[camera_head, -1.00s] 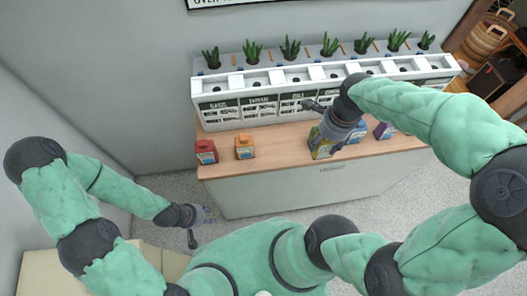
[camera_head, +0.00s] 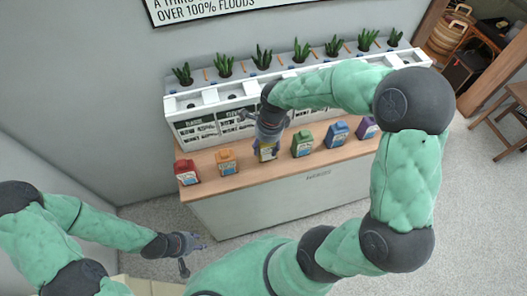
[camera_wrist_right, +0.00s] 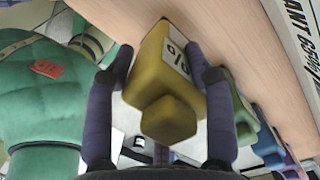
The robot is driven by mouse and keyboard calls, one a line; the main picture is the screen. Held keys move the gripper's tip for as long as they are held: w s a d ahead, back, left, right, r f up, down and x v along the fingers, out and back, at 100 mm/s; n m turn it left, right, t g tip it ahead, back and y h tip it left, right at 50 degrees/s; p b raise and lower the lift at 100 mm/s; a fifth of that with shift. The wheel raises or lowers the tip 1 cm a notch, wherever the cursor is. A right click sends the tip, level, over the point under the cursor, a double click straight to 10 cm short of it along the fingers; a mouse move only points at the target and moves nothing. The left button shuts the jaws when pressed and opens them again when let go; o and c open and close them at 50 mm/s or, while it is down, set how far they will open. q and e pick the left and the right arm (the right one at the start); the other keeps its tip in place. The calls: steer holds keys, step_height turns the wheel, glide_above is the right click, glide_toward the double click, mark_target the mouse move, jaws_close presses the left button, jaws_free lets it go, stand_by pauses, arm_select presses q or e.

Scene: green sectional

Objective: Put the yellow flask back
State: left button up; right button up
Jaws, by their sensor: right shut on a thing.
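The yellow flask (camera_wrist_right: 163,75) is between the two fingers of my right gripper (camera_wrist_right: 160,95) in the right wrist view, with its square cap toward the camera and a white label on one side. In the head view my right gripper (camera_head: 268,140) is over the wooden counter, and the yellow flask (camera_head: 266,153) shows just below it, mostly hidden by the gripper. I cannot tell whether its base touches the counter. It is between the orange flask (camera_head: 227,162) and the green flask (camera_head: 302,144). My left gripper (camera_head: 188,255) is low at the left, its fingers apart and empty.
A red flask (camera_head: 187,172), a blue flask (camera_head: 337,133) and a purple flask (camera_head: 366,127) stand on the counter (camera_head: 250,179). Behind them is a white rack (camera_head: 196,101) with compartments and several potted plants above. Wooden stools and baskets (camera_head: 450,32) are at the far right.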

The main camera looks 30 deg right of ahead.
mark_target(263, 151)
steer(key=shift+w+a+f, duration=0.15)
steer(key=shift+w+f, duration=0.05)
steer(key=shift+f, duration=0.15)
steer(key=shift+w+f+b, duration=0.1)
steer(key=shift+f+b, duration=0.4)
steer(key=shift+f, duration=1.1)
steer(key=shift+f, duration=0.1)
steer(key=o, duration=1.3)
steer(key=shift+o, duration=0.2)
steer(key=r+p, duration=0.1)
steer(key=r, duration=0.3)
steer(key=r+p, duration=0.1)
steer(key=r, duration=0.3)
steer(key=d+r+p, duration=0.1)
steer(key=r, duration=0.3)
steer(key=shift+s+r, duration=0.1)
steer(key=shift+s, duration=0.15)
